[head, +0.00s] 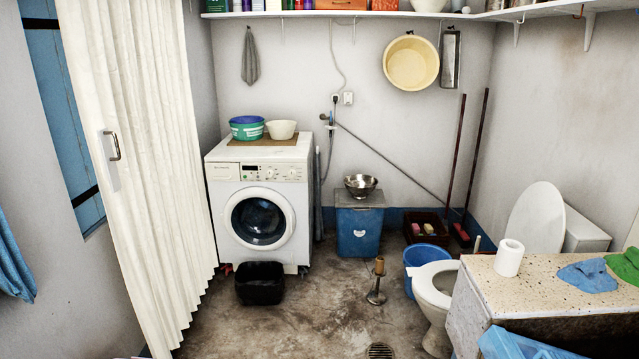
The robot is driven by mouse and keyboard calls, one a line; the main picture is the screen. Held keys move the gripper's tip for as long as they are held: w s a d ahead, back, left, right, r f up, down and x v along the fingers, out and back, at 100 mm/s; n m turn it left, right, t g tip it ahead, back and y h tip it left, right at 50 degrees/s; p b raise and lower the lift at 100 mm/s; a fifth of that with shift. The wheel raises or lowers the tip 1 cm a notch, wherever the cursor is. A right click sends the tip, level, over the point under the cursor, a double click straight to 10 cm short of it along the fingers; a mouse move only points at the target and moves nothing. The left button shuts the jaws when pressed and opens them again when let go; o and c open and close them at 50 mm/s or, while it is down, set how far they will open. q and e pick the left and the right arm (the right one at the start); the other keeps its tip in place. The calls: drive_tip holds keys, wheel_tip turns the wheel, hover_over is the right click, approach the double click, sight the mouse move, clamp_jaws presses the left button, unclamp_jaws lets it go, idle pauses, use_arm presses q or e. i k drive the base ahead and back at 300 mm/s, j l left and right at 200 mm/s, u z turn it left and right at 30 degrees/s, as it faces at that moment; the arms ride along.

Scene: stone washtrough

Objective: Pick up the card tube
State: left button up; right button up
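A short white roll (509,258) stands upright on the speckled stone top (478,284) of the washtrough at the lower right. A dark hole shows in its upper end. It is the only tube-shaped thing I make out on the stone top, and I cannot tell for sure that it is the card tube. Neither of my grippers is in view, and nothing touches the roll.
Blue (587,276) and green (625,265) cloths lie right of the roll. The toilet (434,290), blue bucket (425,255) and a plunger-like thing (376,290) stand left of the trough. A black tub (260,284) sits before the washing machine (259,205).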

sight(379, 265)
drive_tip(key=i+z, duration=0.25)
drive_tip(key=i, duration=0.25)
drive_tip(key=i+j+z, duration=0.2)
drive_tip(key=i, duration=0.25)
drive_tip(key=i+j+z, duration=0.25)
drive_tip(key=i, duration=0.2)
drive_tip(key=i+j+z, duration=0.2)
drive_tip(key=i, duration=0.3)
drive_tip(key=i+j+z, duration=0.2)
drive_tip(key=i+j, duration=0.15)
drive_tip(key=i, duration=0.2)
drive_tip(key=i+j+z, duration=0.25)
drive_tip(key=i+j, duration=0.1)
drive_tip(key=i, duration=0.1)
